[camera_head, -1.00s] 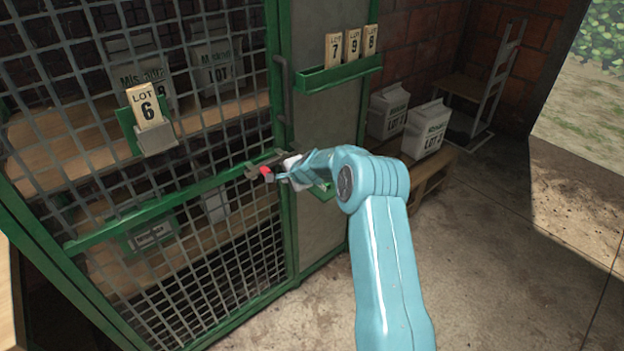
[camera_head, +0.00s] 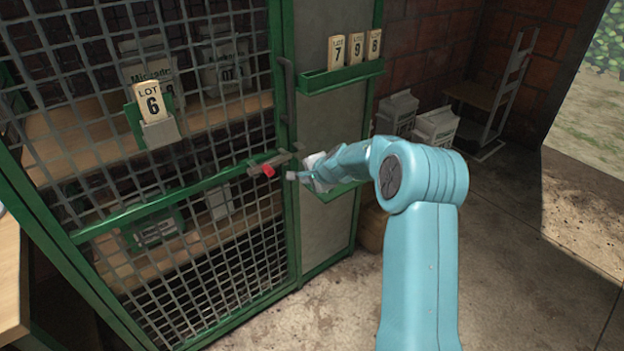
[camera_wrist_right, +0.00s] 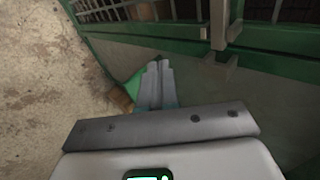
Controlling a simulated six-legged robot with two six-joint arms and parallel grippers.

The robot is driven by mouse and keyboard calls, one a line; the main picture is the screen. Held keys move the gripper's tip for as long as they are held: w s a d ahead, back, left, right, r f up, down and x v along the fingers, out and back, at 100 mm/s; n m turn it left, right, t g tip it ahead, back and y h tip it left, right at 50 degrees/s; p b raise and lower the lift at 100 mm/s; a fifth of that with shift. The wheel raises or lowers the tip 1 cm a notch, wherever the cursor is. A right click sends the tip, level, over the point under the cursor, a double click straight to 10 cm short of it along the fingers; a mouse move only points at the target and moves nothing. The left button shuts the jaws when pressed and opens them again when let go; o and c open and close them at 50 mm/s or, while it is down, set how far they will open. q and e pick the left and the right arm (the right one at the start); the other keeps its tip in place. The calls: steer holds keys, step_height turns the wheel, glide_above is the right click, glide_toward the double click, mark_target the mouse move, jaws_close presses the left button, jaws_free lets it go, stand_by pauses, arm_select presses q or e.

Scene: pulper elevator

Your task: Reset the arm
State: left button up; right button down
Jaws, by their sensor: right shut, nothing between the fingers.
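My right arm (camera_head: 415,215) reaches in from the lower right of the head view. Its gripper (camera_head: 292,176) is beside the red-marked latch (camera_head: 266,170) of the green cage door, a little to the right of it and apart from it. In the right wrist view the gripper's fingers (camera_wrist_right: 155,85) are together with nothing between them. The latch bar also shows in the wrist view (camera_wrist_right: 222,25), above and right of the fingers. My left gripper is not in view.
The mesh cage (camera_head: 220,215) holds white lot bags on wooden shelves. A lot 6 card (camera_head: 150,101) sits in a holder on the mesh. A green rack (camera_head: 342,77) holds cards 7, 9 and 8. More bags (camera_head: 436,126) stand behind my arm. The concrete floor (camera_head: 520,270) at right is clear.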

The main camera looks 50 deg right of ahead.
steer(key=shift+v, duration=0.8)
